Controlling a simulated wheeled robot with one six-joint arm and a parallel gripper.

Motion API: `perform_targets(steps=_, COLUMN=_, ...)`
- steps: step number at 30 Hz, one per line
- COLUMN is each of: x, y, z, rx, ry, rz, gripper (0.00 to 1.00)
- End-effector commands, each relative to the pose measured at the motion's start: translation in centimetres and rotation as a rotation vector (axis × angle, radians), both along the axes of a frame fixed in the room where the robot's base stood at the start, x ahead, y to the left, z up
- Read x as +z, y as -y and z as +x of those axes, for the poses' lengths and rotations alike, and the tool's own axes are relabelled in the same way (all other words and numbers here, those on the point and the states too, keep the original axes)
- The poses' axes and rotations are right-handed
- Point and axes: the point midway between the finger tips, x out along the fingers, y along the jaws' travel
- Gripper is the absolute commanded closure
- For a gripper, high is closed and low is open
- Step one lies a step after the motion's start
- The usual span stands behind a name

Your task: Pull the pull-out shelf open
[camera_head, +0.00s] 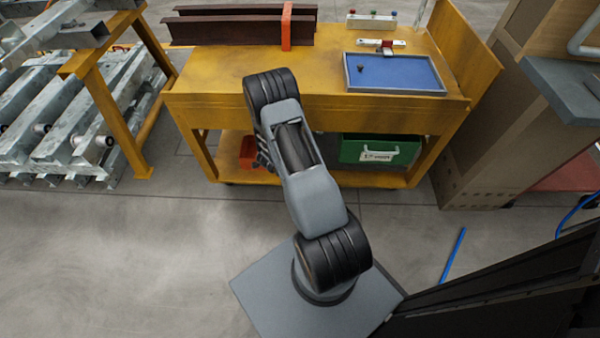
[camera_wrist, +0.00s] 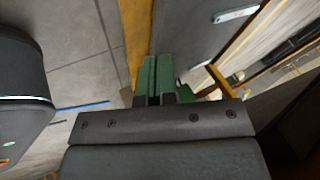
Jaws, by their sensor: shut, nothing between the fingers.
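I cannot tell for sure which part is the pull-out shelf. A yellow workbench (camera_head: 225,85) stands in front of me, with a low yellow board (camera_head: 345,178) under its top. My arm reaches toward the bench's front and hides part of it. In the wrist view my gripper (camera_wrist: 154,62) shows two green fingers side by side, shut and empty. Beyond them lies a grey surface (camera_wrist: 190,35) with a pale bar (camera_wrist: 235,14) on it, and a yellow edge (camera_wrist: 137,35) runs beside the fingers. I cannot tell whether the fingers touch anything.
A green box (camera_head: 408,150) with a white label and an orange bin (camera_head: 247,154) stand on the low board. A blue tray (camera_head: 395,75) and brown beams (camera_head: 235,28) lie on top. A tan cabinet (camera_head: 490,150) stands right. Floor at left front is clear.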

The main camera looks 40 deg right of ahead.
Motion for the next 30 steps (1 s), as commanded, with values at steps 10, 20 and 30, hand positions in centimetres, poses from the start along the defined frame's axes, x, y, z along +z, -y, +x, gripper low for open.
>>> perform_targets(steps=10, x=-7.7, y=2.7, z=-3.6, rx=-0.174, ry=-0.037, rz=-0.071, gripper=1.00)
perform_targets(steps=20, x=-12.6, y=6.2, z=-3.0, rx=-0.173, ry=-0.038, rz=-0.070, gripper=1.00)
perform_targets(steps=30, x=-14.6, y=9.4, z=-0.8, rx=-0.171, ry=-0.034, rz=-0.072, gripper=1.00)
